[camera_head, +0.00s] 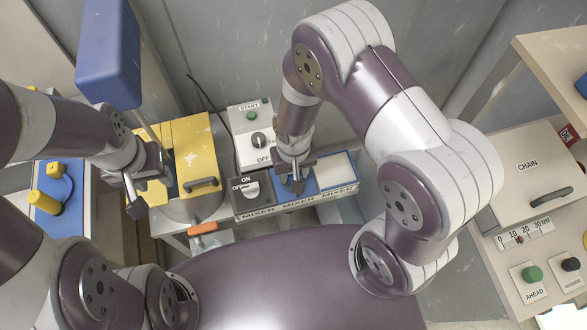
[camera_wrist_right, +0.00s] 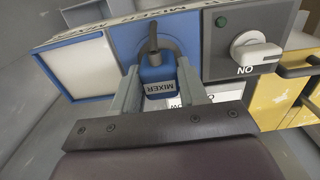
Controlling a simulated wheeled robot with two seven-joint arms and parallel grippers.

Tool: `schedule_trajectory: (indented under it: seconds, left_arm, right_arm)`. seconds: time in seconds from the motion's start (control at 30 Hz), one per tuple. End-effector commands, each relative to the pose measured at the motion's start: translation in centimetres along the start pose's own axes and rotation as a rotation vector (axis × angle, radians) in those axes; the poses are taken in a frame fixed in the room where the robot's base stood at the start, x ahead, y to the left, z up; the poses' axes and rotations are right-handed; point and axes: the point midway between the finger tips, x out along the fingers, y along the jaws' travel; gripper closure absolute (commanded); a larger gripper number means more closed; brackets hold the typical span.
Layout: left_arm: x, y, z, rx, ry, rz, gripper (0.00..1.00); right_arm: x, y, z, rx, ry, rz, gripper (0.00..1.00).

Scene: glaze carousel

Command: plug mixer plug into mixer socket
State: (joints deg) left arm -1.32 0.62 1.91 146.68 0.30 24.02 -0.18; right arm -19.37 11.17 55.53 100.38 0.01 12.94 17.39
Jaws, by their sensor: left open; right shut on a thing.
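The blue mixer plug (camera_wrist_right: 160,76), labelled MIXER, sits between the fingers of my right gripper (camera_wrist_right: 160,92) in the right wrist view. A dark cable rises from it. In the head view my right gripper (camera_head: 295,186) reaches down to the blue panel, and little of the plug shows there. The mixer socket is mostly hidden behind the plug; a grey round rim (camera_wrist_right: 177,47) shows on the blue panel (camera_wrist_right: 122,39). I cannot tell how deep the plug sits. My left gripper (camera_head: 150,192) is open beside the yellow box, away from the plug.
A dark switch box (camera_head: 250,189) with a knob marked ON and OFF stands left of the blue panel. A START box (camera_head: 253,135) is behind it. A yellow box (camera_head: 196,150) with a handle is at left. An orange-handled tool (camera_head: 203,228) lies in front.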

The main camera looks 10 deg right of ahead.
Motion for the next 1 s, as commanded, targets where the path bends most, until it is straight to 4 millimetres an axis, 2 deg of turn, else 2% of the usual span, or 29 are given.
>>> schedule_trajectory:
  seconds: [0.77, 0.8, 0.87, 0.9, 1.0]
  left_arm:
    - [0.9, 0.0, 0.1, 0.0, 0.0, 0.0, 0.57]
    - [0.8, 0.0, 0.1, 0.0, 0.0, 0.0, 0.57]
    - [0.8, 0.0, 0.1, 0.0, 0.0, 0.0, 0.57]
    - [0.8, 0.0, 0.1, 0.0, 0.0, 0.0, 0.57]
    - [0.8, 0.0, 0.1, 0.0, 0.0, 0.0, 0.57]
  right_arm:
    - [1.3, 0.0, 0.0, 0.0, 0.0, 0.0, 0.84]
    - [1.2, 0.0, 0.0, 0.0, 0.001, 0.0, 0.51]
    - [1.2, 0.0, 0.0, 0.0, 0.0, 0.0, 0.32]
    - [1.2, 0.0, 0.0, 0.0, 0.0, 0.0, 0.28]
    - [1.2, 0.0, 0.0, 0.0, 0.0, 0.0, 0.28]
